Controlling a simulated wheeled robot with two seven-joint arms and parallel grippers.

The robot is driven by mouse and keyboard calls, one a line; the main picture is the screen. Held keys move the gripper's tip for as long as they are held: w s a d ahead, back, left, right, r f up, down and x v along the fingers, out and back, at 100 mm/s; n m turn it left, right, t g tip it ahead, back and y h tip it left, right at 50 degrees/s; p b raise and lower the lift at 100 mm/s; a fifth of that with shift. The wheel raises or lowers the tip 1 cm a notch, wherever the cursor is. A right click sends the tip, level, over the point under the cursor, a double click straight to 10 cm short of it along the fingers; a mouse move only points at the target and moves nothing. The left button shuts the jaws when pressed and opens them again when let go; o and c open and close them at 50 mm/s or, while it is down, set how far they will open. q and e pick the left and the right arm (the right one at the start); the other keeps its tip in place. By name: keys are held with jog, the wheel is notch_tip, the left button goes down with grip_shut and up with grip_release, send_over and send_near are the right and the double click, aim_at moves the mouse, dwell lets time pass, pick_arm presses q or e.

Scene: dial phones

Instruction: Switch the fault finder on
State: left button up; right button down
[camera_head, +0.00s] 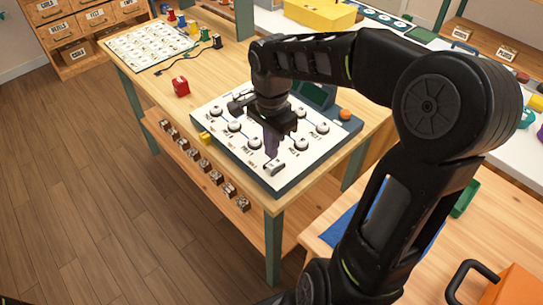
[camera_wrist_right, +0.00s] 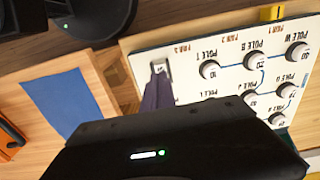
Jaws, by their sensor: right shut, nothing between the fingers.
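The fault finder (camera_head: 232,148) is a white panel in a dark case on the wooden bench, with several round white knobs joined by lines, a dark screen (camera_head: 316,95) and an orange button (camera_head: 345,114). A small switch (camera_head: 274,168) sits near its front corner; it also shows in the right wrist view (camera_wrist_right: 160,66). My right gripper (camera_head: 271,152) is shut and empty, pointing down over the panel. Its fingertips (camera_wrist_right: 158,88) are right beside the switch; I cannot tell whether they touch. The switch's position is unclear, and my arm hides part of the panel. My left gripper is not in view.
A yellow tag (camera_head: 205,138) sits at the panel's left edge. A red block (camera_head: 181,87) and a printed card (camera_head: 150,45) with colored pieces lie farther back. Several small parts (camera_head: 206,166) line the lower shelf. Another table with a blue mat (camera_wrist_right: 60,102) is beside the bench.

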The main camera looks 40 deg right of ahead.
aim_at(272, 166)
jog(key=shift+f, duration=1.9)
